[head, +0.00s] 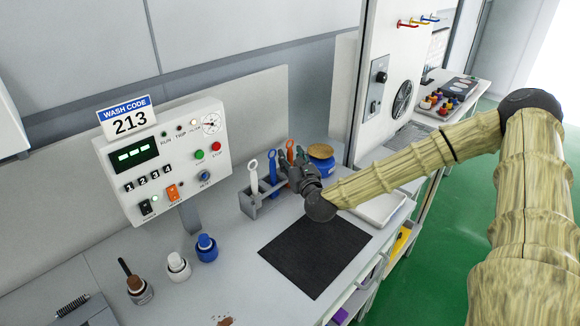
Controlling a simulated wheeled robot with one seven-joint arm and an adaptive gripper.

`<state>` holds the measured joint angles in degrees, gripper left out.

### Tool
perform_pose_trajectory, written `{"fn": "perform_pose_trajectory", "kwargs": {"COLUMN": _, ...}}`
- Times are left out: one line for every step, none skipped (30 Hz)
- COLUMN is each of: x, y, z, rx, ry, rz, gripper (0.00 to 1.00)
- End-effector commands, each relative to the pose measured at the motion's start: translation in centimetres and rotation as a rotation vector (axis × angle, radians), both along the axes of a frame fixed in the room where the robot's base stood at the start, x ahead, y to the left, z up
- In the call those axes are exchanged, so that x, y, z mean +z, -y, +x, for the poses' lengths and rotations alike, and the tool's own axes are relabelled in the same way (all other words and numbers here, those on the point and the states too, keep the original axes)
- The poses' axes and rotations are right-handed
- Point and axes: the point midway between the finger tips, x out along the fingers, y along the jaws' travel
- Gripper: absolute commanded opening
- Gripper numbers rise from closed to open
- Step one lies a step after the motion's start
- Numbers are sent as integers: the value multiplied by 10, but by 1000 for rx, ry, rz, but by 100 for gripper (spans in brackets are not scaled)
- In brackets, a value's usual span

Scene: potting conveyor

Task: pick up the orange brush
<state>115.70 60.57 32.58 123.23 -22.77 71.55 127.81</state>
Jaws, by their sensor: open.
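The orange brush (290,149) stands at the right end of a grey holder (258,208) on the bench; only its upper handle shows, and the rest is hidden behind my gripper. A white brush (253,174) and a blue brush (272,169) stand left of it in the same holder. My gripper (287,170) is open at the holder's right end, overlapping the orange brush in the picture. I cannot tell whether it touches the brush or whether the brush is between its fingers.
A black mat (315,255) lies in front, bare. A control panel (165,160) rises at left. White (178,266) and blue-capped (206,248) bottles and a dark-handled brush jar (138,288) stand below it.

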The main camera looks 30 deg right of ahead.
Motion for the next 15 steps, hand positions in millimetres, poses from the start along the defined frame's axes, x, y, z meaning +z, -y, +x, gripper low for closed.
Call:
{"fn": "perform_pose_trajectory", "kwargs": {"x": 1, "y": 0, "z": 6, "rx": 1, "ry": 0, "rz": -2, "gripper": 43}}
{"fn": "perform_pose_trajectory", "kwargs": {"x": 1, "y": 1, "z": 8, "rx": 0, "ry": 0, "rz": -1, "gripper": 43}}
{"fn": "perform_pose_trajectory", "kwargs": {"x": 0, "y": 1, "z": 11, "rx": 0, "ry": 0, "rz": -1, "gripper": 43}}
{"fn": "perform_pose_trajectory", "kwargs": {"x": 0, "y": 1, "z": 13, "rx": 0, "ry": 0, "rz": -1, "gripper": 43}}
{"fn": "perform_pose_trajectory", "kwargs": {"x": 0, "y": 2, "z": 14, "rx": 0, "ry": 0, "rz": -1, "gripper": 43}}
{"fn": "perform_pose_trajectory", "kwargs": {"x": -1, "y": 2, "z": 15, "rx": 0, "ry": 0, "rz": 0, "gripper": 43}}
{"fn": "perform_pose_trajectory", "kwargs": {"x": -1, "y": 2, "z": 15, "rx": 0, "ry": 0, "rz": 0, "gripper": 43}}
{"fn": "perform_pose_trajectory", "kwargs": {"x": -1, "y": 2, "z": 16, "rx": 0, "ry": 0, "rz": 0, "gripper": 43}}
{"fn": "perform_pose_trajectory", "kwargs": {"x": -1, "y": 2, "z": 16, "rx": 0, "ry": 0, "rz": 0, "gripper": 43}}
{"fn": "perform_pose_trajectory", "kwargs": {"x": -1, "y": 2, "z": 15, "rx": 0, "ry": 0, "rz": 0, "gripper": 43}}
{"fn": "perform_pose_trajectory", "kwargs": {"x": -1, "y": 2, "z": 15, "rx": 0, "ry": 0, "rz": 0, "gripper": 43}}
{"fn": "perform_pose_trajectory", "kwargs": {"x": -1, "y": 2, "z": 15, "rx": 0, "ry": 0, "rz": 0, "gripper": 43}}
{"fn": "perform_pose_trajectory", "kwargs": {"x": -1, "y": 2, "z": 15, "rx": 0, "ry": 0, "rz": 0, "gripper": 41}}
{"fn": "perform_pose_trajectory", "kwargs": {"x": -1, "y": 2, "z": 15, "rx": 0, "ry": 0, "rz": 0, "gripper": 36}}
{"fn": "perform_pose_trajectory", "kwargs": {"x": -1, "y": 2, "z": 15, "rx": 0, "ry": 0, "rz": 0, "gripper": 29}}
